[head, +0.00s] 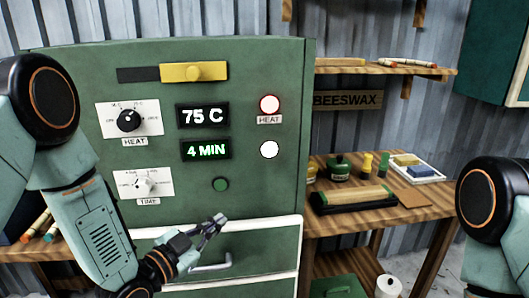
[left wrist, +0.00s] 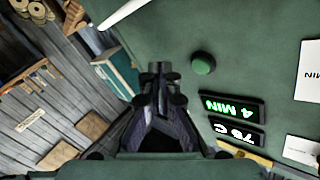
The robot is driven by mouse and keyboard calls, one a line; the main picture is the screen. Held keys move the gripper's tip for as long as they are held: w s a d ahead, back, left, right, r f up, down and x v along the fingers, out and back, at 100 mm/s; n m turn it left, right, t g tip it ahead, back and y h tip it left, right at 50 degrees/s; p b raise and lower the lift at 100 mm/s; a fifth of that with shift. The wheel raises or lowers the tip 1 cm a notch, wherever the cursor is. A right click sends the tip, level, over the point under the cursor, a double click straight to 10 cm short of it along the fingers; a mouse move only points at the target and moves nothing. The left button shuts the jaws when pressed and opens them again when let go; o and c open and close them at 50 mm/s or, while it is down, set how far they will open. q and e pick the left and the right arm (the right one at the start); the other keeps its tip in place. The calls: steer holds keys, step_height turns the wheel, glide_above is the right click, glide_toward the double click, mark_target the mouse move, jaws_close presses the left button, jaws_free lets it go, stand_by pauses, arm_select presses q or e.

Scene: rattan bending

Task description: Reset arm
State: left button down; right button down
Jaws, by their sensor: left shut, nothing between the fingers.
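My left gripper (head: 213,225) is in front of the green heating cabinet (head: 262,170), below and left of the green button (head: 220,184). It is shut and empty, and its fingers (left wrist: 158,78) also show shut in the left wrist view. The displays read 75 C (head: 202,116) and 4 MIN (head: 206,150). The black heat knob (head: 128,121) and white time knob (head: 145,186) are on the left of the panel. My right arm (head: 490,205) shows at the right edge; its gripper is out of view.
The drawer handle (head: 212,264) is just below my left gripper. A yellow slider (head: 194,72) is at the cabinet top. A red-rimmed lamp (head: 269,104) is above a white one (head: 268,149). A wooden bench (head: 330,226) with jars and a tray (head: 418,172) stands to the right.

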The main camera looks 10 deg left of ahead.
arm_select(q)
steer(key=s+a+f+n+g+y+b, duration=0.25)
steer(key=s+f+n+g, duration=0.3)
steer(key=s+f, duration=0.65)
steer(key=s+a+f+n+g+y+b, duration=0.2)
steer(key=s+f+n+g+y, duration=0.3)
steer(key=s+f, duration=0.65)
steer(key=s+f+g+b, duration=0.4)
steer(key=s+f+g, duration=0.1)
steer(key=s+f, duration=0.5)
steer(key=s, duration=0.2)
steer(key=shift+s+a, duration=0.35)
steer(key=shift+a, duration=0.05)
